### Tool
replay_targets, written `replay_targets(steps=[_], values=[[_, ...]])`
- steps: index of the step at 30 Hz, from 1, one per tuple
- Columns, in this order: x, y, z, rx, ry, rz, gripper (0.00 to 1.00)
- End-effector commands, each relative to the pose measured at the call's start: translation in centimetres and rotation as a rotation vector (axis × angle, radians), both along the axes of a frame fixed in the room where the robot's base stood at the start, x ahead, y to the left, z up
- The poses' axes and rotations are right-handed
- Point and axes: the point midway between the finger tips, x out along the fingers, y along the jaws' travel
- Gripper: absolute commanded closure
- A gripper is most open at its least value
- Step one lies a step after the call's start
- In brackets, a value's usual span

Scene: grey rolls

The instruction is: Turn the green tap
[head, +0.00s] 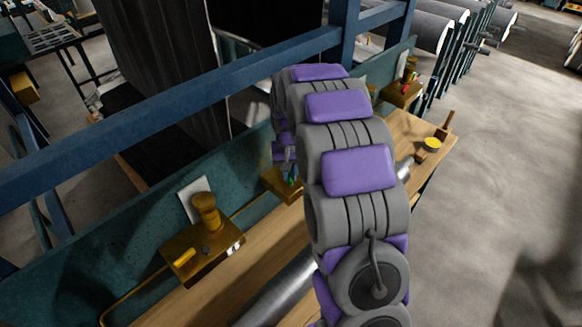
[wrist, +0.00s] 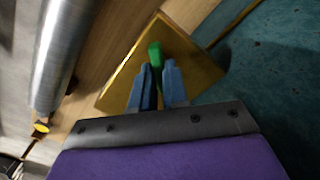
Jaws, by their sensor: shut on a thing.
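The green tap (wrist: 155,54) shows in the wrist view as a small green handle on a yellow-brown box (wrist: 192,70) fixed by the teal panel. My gripper (wrist: 160,72) has its two blue fingers closed around the green tap, and the tap's top sticks out beyond the fingertips. In the head view my grey and purple arm reaches away along the bench. My gripper (head: 290,178) is partly hidden there beside the arm, at a yellow-brown box (head: 280,186) on the panel. The tap itself is hard to make out in that view.
Another yellow box (head: 203,248) with a knob and a yellow lever sits nearer on the panel. A further box (head: 402,93) with a red part stands beyond my arm. A metal roll (head: 277,292) lies along the wooden bench. A blue rail crosses above. The floor at right is open.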

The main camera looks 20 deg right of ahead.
Motion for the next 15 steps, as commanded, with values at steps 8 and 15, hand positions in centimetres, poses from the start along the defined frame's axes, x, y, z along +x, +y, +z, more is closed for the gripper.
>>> replay_targets(steps=[8, 15], values=[[-0.28, 0.13, -0.12, 0.008, 0.011, 0.256, 1.0], [-0.31, -0.02, -0.22, 0.01, 0.012, 0.446, 1.0]])
